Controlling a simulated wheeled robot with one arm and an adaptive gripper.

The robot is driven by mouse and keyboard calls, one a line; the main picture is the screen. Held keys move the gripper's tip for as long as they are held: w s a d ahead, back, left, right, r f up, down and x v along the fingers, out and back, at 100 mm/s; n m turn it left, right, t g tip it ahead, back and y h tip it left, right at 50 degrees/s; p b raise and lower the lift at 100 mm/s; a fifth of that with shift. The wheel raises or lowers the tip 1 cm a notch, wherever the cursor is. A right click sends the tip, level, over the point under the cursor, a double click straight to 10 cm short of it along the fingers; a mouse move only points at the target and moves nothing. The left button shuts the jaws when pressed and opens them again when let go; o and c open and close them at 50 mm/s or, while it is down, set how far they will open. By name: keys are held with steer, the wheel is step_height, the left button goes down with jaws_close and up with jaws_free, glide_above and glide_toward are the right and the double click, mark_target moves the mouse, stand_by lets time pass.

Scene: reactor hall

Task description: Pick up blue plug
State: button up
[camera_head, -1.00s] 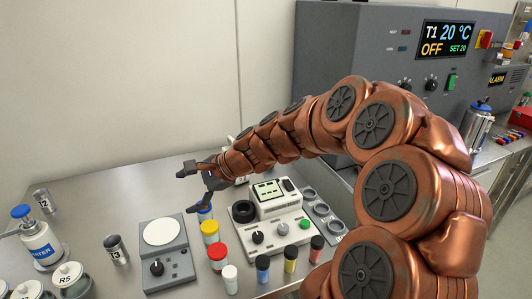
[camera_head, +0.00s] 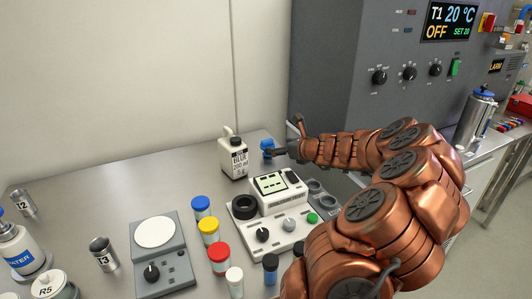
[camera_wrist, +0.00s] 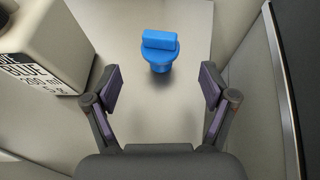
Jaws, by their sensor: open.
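The blue plug (camera_head: 267,147) stands upright on the metal bench near the back wall, right of a white jug. In the wrist view the blue plug (camera_wrist: 160,50) has a bar-shaped handle on a round flange. It sits ahead of my gripper, roughly centred between the fingers but beyond their tips. My gripper (camera_wrist: 160,92) is open and empty. In the head view my gripper (camera_head: 284,140) is beside the plug, at its right; the exact gap cannot be told there.
The white jug labelled BLUE (camera_head: 232,158) stands close to the left finger, also in the wrist view (camera_wrist: 45,45). A grey cabinet (camera_head: 340,70) rises at the right. A white instrument (camera_head: 275,205), capped vials and a round-plate device (camera_head: 157,260) stand in front.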

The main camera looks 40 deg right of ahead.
mark_target(268, 145)
steer(key=shift+x, duration=1.2)
steer(key=shift+f+p+x, duration=0.2)
steer(key=shift+p+x, duration=0.15)
steer(key=shift+x, duration=2.3)
steer(key=shift+s, duration=0.1)
steer(key=c, duration=1.3)
